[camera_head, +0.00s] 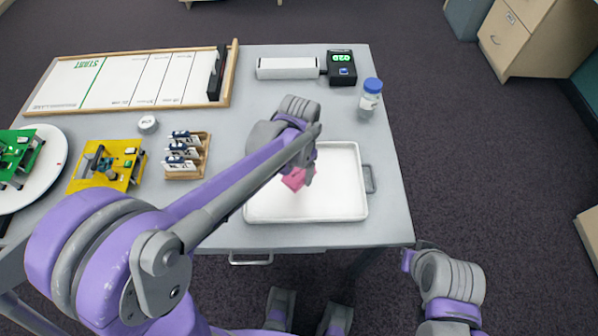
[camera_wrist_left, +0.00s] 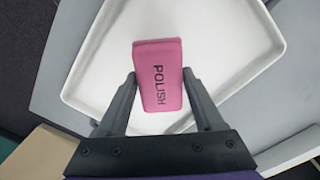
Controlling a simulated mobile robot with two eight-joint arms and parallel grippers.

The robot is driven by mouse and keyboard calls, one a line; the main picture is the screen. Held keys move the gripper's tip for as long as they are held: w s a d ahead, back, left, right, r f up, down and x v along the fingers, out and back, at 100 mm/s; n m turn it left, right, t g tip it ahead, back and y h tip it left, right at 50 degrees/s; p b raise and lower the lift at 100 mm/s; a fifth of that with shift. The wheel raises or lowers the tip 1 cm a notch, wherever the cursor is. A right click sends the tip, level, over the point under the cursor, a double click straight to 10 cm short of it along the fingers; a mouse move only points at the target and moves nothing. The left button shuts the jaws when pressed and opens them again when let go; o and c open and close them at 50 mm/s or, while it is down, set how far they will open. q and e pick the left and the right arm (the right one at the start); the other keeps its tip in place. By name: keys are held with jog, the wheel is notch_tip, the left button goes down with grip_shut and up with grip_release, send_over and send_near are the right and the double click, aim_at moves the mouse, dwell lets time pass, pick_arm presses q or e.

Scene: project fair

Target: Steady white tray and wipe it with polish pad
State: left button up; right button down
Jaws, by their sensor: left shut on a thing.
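The white tray (camera_head: 345,205) lies flat on the grey table, with a grey handle at its right side. It also fills much of the left wrist view (camera_wrist_left: 235,45). My left gripper (camera_head: 303,178) is over the tray and points down. It is shut on the pink polish pad (camera_head: 294,181), whose word POLISH shows between the fingers in the left wrist view (camera_wrist_left: 158,75). I cannot tell whether the pad touches the tray floor. My left forearm hides part of the tray's left side. Part of my right arm shows at the lower right, but its fingers are not visible.
A bottle with a blue cap (camera_head: 370,95) stands behind the tray, near the right table edge. A black display box (camera_head: 341,68) is at the back. A wooden rack (camera_head: 186,157), a yellow board (camera_head: 107,163) and a long white track board (camera_head: 135,78) occupy the left.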

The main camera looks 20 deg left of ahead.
pick_arm(q)
jog(key=shift+r, duration=0.15)
jog(key=shift+r+p, duration=1)
jog(key=shift+r, duration=0.45)
jog(key=shift+f, duration=0.1)
